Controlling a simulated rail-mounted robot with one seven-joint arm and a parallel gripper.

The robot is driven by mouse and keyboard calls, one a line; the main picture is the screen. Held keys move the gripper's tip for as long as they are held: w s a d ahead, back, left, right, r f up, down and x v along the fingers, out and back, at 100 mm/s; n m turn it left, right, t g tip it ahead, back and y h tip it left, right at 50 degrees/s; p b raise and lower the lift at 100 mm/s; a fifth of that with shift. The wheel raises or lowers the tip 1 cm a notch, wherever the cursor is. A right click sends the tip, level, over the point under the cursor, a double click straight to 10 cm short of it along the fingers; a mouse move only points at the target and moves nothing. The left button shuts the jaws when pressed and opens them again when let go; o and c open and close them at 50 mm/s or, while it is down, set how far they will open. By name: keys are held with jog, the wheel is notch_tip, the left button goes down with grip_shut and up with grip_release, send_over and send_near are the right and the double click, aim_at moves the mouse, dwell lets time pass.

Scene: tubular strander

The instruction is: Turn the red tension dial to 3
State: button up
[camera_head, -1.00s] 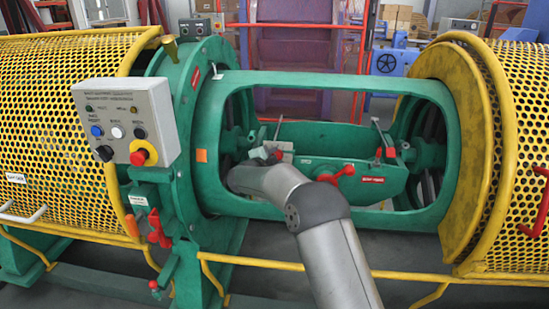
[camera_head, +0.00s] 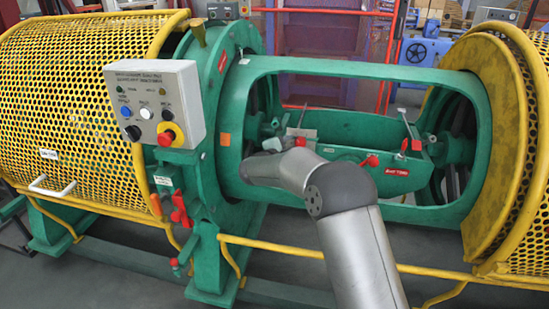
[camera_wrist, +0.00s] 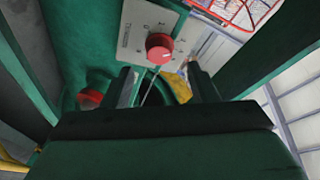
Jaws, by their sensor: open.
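The red tension dial (camera_wrist: 159,47) is a round red knob on a pale plate (camera_wrist: 136,32) with numbers around it. It shows upper middle in the wrist view. My gripper (camera_wrist: 164,84) is open, its two dark fingers apart and empty. The dial appears just beyond the fingertips, roughly between them, and no contact shows. Which number the dial points to is too small to tell. In the head view my arm reaches into the green cradle (camera_head: 375,128), and the dial is mostly hidden or too small to make out.
A second red knob (camera_wrist: 90,97) is left of my fingers in the wrist view. The green frame (camera_head: 350,66) surrounds the opening where my arm reaches in. A yellow rail (camera_head: 262,246) runs below. A control box (camera_head: 155,100) with buttons stands at left.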

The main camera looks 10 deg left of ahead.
jog(key=v, duration=1.2)
jog(key=shift+p, duration=0.35)
jog(key=shift+s, duration=0.1)
jog(key=s+d+r+n+y+p, duration=0.1)
jog(key=d+r+n+y+p, duration=0.15)
jog(key=r, duration=0.25)
jog(key=s+d+r+n+g+y+p, duration=0.1)
jog(key=r+n+y+p, duration=0.2)
jog(key=r+n, duration=0.1)
jog(key=s+d+r+n+y+p, duration=0.1)
jog(key=d+r+n+y+p, duration=0.15)
jog(key=r, duration=0.25)
jog(key=s+d+n+g+p, duration=0.2)
jog(key=s+d, duration=0.5)
jog(key=s, duration=0.5)
jog(key=s+d+n+g+h+p, duration=0.1)
jog(key=s+d+n+g+p, duration=0.2)
jog(key=s, duration=0.8)
jog(key=s+d+n+g+h+p, duration=0.1)
jog(key=s+d+n+g+p, duration=0.1)
jog(key=s+d+g+p, duration=0.3)
jog(key=s+d+g, duration=0.3)
jog(key=s+d, duration=0.4)
jog(key=d, duration=0.1)
jog(key=shift+s+f+n+p, duration=0.2)
jog(key=shift+s+n+p, duration=0.1)
jog(key=shift+n+p, duration=0.1)
jog(key=shift+d, duration=0.1)
